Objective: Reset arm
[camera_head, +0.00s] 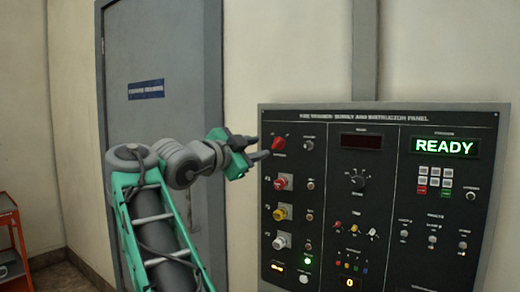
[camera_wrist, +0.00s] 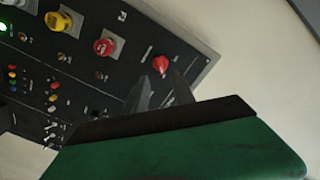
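My gripper (camera_head: 261,148) is at the end of my green and grey arm, in front of the upper left part of the control panel (camera_head: 320,112). In the wrist view its two grey fingers (camera_wrist: 158,80) stand apart with nothing between them. The red selector knob (camera_head: 278,143) is just beyond the fingertips, and it also shows in the wrist view (camera_wrist: 160,64). I cannot tell exactly how far the fingertips are from it. The gripper's green and black body hides the lower part of the wrist view.
Below the knob are red (camera_head: 283,183), yellow (camera_head: 282,212) and white (camera_head: 281,241) valve knobs. A green READY display (camera_head: 445,147) is lit at the upper right. A grey door (camera_head: 165,70) stands behind my arm. A red cart (camera_head: 12,240) is at the far left.

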